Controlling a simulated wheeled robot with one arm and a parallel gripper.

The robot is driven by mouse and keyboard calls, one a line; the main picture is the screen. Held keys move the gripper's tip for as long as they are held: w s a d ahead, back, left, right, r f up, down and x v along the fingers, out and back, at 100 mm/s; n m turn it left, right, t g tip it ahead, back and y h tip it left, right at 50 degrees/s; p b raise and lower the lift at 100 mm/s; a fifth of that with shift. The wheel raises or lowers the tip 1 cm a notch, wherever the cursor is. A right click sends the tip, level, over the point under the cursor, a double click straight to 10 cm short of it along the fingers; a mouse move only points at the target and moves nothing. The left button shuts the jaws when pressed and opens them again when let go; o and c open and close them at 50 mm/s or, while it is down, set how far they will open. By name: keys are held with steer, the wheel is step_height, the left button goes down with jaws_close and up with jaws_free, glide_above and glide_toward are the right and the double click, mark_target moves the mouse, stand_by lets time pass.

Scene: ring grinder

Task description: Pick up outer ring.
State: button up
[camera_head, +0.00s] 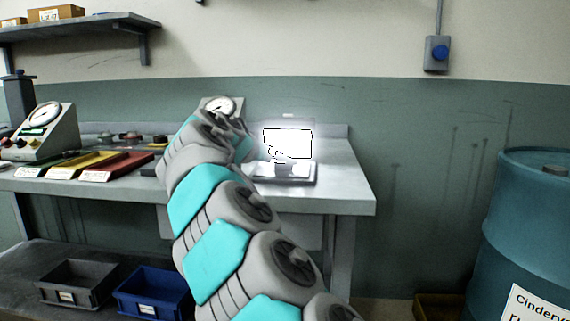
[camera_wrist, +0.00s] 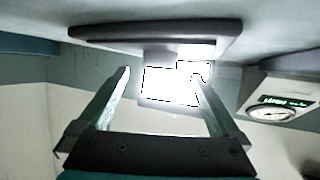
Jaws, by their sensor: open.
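I cannot make out the outer ring as a clear shape in either view. A blown-out white glow (camera_head: 288,143) stands over a grey base plate (camera_head: 285,179) on the workbench. In the wrist view, which looks upside down, the same glow (camera_wrist: 168,86) lies between and beyond the fingertips, below the base plate (camera_wrist: 155,33). Whether the ring is inside the glow cannot be seen. My gripper (camera_wrist: 160,74) is open, its two fingers spread to either side of the glow. I cannot tell whether they touch anything. In the head view its fingers are not clear against the arm and glare.
A dial gauge with a display (camera_wrist: 275,100) stands close beside my gripper; its dial also shows behind my arm (camera_head: 220,106). Coloured trays (camera_head: 100,163) and a sloped instrument (camera_head: 45,130) are to the left. The bench's right end (camera_head: 345,195) is bare. A blue drum (camera_head: 530,220) stands right.

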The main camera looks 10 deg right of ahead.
steer(key=p+x, duration=0.1)
steer(key=x, duration=0.3)
steer(key=shift+w+d+f, duration=0.1)
steer(key=shift+w+d, duration=0.15)
steer(key=shift+w, duration=0.05)
jaws_close()
stand_by(0.6)
